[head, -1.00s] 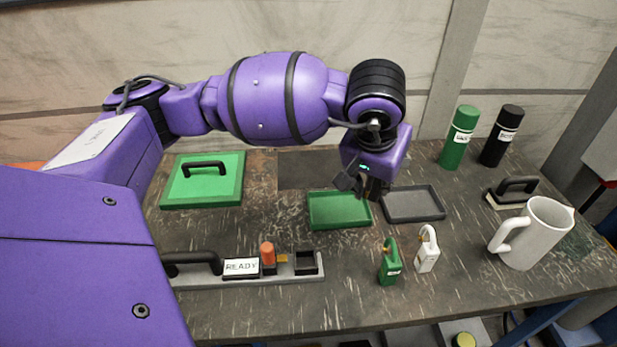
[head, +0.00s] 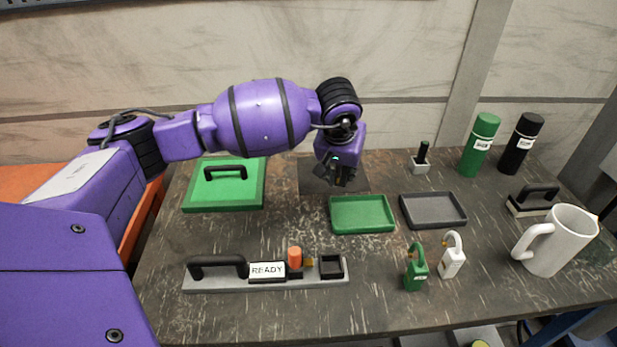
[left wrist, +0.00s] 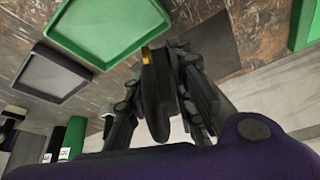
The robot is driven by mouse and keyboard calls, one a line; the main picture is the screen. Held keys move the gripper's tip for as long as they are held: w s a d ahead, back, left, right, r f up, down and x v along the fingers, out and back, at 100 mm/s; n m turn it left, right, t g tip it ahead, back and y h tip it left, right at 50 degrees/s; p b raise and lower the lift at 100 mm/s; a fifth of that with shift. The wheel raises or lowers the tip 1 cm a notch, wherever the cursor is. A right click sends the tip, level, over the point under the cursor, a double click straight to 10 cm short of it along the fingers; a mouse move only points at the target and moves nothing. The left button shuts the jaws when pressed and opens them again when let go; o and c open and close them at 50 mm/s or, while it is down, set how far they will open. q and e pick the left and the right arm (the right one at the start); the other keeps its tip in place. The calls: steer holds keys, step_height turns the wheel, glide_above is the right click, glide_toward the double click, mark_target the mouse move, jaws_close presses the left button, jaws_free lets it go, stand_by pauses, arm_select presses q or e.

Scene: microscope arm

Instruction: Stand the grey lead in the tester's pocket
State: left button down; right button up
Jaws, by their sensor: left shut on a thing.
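The tester is a long grey base (head: 200,285) at the front left of the bench, with a black handle, a READY plate and an orange button (head: 295,258). Its square black pocket (head: 331,266) is at the right end and looks empty. My left gripper (head: 340,182) is above the bench, behind the green tray and away from the tester. In the left wrist view the left gripper (left wrist: 165,95) is shut on the dark grey lead (left wrist: 155,95), whose brass-coloured tip shows. The fingers partly cover the lead. My right gripper is in neither view.
A green tray (head: 362,228) and grey tray (head: 433,223) lie mid-bench. A green lidded block (head: 225,203) is at back left. Green and white padlocks (head: 416,275), a mug (head: 560,245), two bottles (head: 480,150) and a small stand (head: 420,166) are right.

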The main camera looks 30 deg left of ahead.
arm_select(q)
steer(key=w+f, duration=0.1)
steer(key=w+a+f, duration=0.1)
steer(key=w+f, duration=0.1)
steer(key=shift+a+f, duration=0.3)
steer(key=shift+f, duration=0.1)
steer(key=shift+s+f+p, duration=0.1)
steer(key=shift+f+p, duration=0.25)
steer(key=shift+f, duration=1.1)
steer(key=shift+f, duration=0.1)
steer(key=shift+f, duration=0.2)
steer(key=c, duration=1.5)
jaws_free()
